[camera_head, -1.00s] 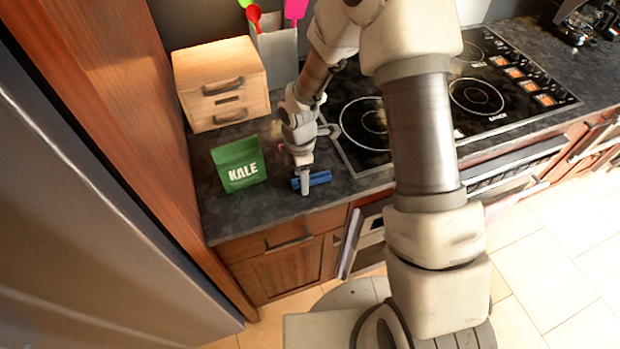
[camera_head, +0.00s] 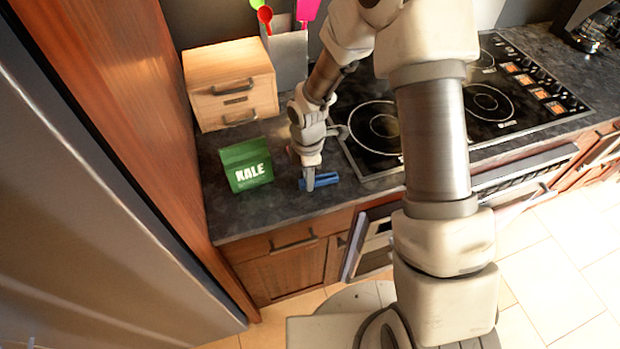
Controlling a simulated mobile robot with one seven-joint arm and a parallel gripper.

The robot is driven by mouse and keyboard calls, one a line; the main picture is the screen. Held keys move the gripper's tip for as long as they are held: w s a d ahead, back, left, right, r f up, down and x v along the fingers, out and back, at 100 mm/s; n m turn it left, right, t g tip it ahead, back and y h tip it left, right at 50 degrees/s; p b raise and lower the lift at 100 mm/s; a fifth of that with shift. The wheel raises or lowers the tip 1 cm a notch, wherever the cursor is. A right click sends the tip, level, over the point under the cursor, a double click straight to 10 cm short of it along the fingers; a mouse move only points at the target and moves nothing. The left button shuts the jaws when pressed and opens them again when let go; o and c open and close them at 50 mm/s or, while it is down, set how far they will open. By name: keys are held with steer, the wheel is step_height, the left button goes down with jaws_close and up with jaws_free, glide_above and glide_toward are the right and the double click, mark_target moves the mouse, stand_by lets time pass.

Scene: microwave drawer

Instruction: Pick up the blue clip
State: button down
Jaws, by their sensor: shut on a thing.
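The blue clip (camera_head: 325,180) is a small blue piece at the dark countertop, near its front edge and left of the cooktop. My gripper (camera_head: 309,183) points down and is shut on the clip, with a finger across its left part. The clip is at or very close to the counter surface; I cannot tell whether it touches. The far side of the grip is hidden by the finger.
A green KALE bag (camera_head: 246,165) stands left of my gripper. A wooden drawer box (camera_head: 230,85) and a grey utensil holder (camera_head: 287,60) stand behind. The black cooktop (camera_head: 376,130) is at the right. Counter (camera_head: 275,205) in front of the bag is clear.

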steer(key=shift+r, duration=0.4)
step_height(320, 180, up, 3)
steer(key=shift+w+f, duration=0.1)
steer(key=shift+f, duration=0.05)
steer(key=s+d+r, duration=0.6)
steer(key=d+r, duration=0.1)
steer(key=d, duration=0.3)
steer(key=w+d+f+m, duration=0.2)
steer(key=w+m, duration=0.4)
steer(key=m, duration=1.4)
steer(key=shift+f, duration=0.35)
steer(key=shift+m, duration=0.3)
